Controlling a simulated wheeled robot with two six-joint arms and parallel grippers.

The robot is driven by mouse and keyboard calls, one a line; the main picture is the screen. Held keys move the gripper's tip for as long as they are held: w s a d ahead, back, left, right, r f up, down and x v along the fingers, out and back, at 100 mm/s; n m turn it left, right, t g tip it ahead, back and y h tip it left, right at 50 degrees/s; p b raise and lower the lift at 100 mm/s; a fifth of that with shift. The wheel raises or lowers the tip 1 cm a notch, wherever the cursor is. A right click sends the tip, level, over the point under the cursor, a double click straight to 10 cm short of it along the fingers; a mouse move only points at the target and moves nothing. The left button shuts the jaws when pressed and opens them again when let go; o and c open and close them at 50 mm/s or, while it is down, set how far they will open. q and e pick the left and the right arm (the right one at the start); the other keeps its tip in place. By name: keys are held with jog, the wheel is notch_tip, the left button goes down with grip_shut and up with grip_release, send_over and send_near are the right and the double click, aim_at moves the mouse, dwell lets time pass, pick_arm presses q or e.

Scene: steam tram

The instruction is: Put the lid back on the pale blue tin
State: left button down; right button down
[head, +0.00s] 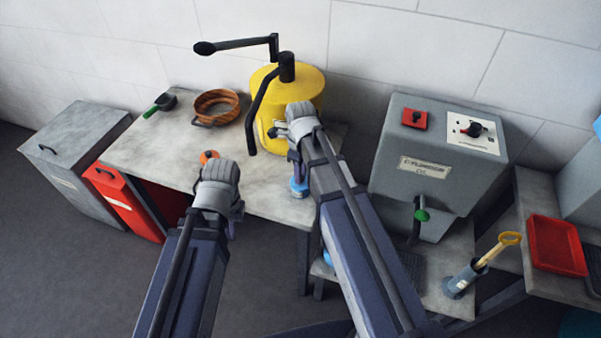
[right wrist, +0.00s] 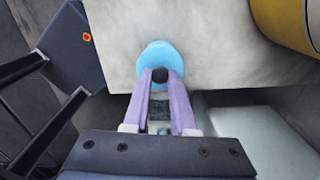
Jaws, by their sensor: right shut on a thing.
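My right gripper (head: 297,165) reaches down at the front right edge of the pale table. In the right wrist view its lilac fingers (right wrist: 160,85) are shut on the black knob of a round light blue lid (right wrist: 151,55). In the head view a small pale blue thing (head: 299,189) shows below these fingers, partly covered by my arm. I cannot tell there where lid and tin part, or whether the lid touches the tin. My left gripper (head: 213,170) is over the table's front, left of the right one; its fingers are hidden behind its wrist.
A yellow drum (head: 318,85) with a crank stands behind my right gripper. A copper-coloured ring-shaped pan (head: 216,104) and a green-handled scoop (head: 160,104) lie at the back left. A small orange thing (head: 207,156) is by my left gripper. A grey machine (head: 432,150) stands right.

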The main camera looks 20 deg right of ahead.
jog(key=shift+c, duration=0.9)
grip_release()
jog(key=shift+r+p, duration=3.55)
grip_shut()
